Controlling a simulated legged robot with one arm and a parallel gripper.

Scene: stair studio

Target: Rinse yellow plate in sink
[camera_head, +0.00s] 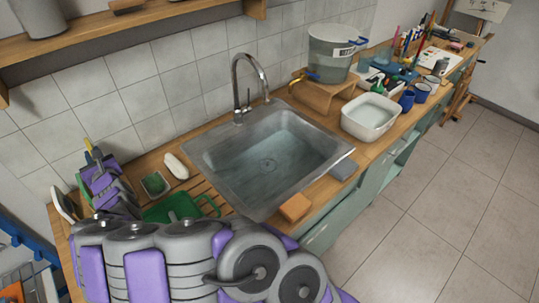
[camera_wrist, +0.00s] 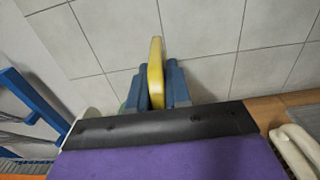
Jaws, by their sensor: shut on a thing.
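The yellow plate (camera_wrist: 156,72) stands edge-on between the two blue fingers of my gripper (camera_wrist: 157,84) in the wrist view, in front of the tiled wall. The gripper is shut on it. In the head view my gripper (camera_head: 97,156) is at the far left, above the left end of the counter. Only a small yellow bit of the plate (camera_head: 87,144) shows there; the rest is hidden. The metal sink (camera_head: 268,160) is in the middle of the head view, to the right of the gripper and apart from it. A curved tap (camera_head: 239,85) stands behind its basin.
A white oblong thing (camera_head: 177,166), a small green dish (camera_head: 155,184) and a green vessel (camera_head: 178,207) lie left of the sink. An orange sponge (camera_head: 295,207) and a grey block (camera_head: 343,169) lie at its front. A white tub (camera_head: 370,117) and clear bucket (camera_head: 333,52) stand right.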

